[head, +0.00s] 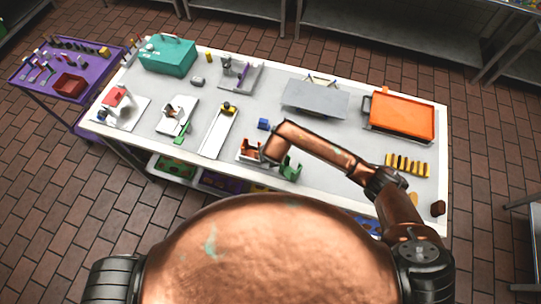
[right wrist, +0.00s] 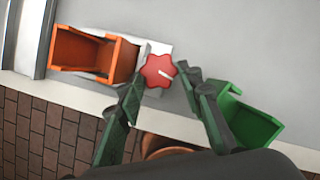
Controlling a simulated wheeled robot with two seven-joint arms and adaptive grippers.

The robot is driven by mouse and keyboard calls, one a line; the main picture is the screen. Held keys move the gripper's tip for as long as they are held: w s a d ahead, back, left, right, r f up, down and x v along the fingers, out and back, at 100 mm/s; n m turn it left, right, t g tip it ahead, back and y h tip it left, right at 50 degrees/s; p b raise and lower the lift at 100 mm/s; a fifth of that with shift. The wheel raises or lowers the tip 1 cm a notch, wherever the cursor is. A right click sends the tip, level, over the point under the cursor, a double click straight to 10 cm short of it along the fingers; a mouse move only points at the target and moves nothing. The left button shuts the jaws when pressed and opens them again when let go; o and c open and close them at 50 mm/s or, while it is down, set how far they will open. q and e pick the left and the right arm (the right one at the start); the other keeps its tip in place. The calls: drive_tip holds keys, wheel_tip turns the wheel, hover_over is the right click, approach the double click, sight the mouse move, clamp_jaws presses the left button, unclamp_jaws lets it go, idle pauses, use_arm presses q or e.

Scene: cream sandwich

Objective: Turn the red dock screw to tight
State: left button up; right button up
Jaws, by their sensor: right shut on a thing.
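The red dock screw (right wrist: 154,68) is a lobed knob with a pale line on it, on a light base plate (right wrist: 155,92) between an orange open holder (right wrist: 92,54) and a green open holder (right wrist: 252,118). My right gripper (right wrist: 160,82) has one finger on either side of the knob and is shut on it. In the head view my right forearm reaches in from the right to the orange holder (head: 250,148) and green holder (head: 290,169), and hides the screw. My left gripper is not in view.
A small blue block (head: 263,124) lies behind the holders. A grey plate (head: 315,99), an orange tray (head: 400,117) and a yellow rack (head: 407,165) stand to the right. A teal box (head: 167,57) is at the far left of the white table (head: 345,142).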

drive_tip(key=shift+m, duration=0.4)
drive_tip(key=o, duration=1.2)
drive_tip(key=shift+c, duration=0.2)
drive_tip(key=v, duration=0.8)
drive_tip(key=shift+a, duration=0.15)
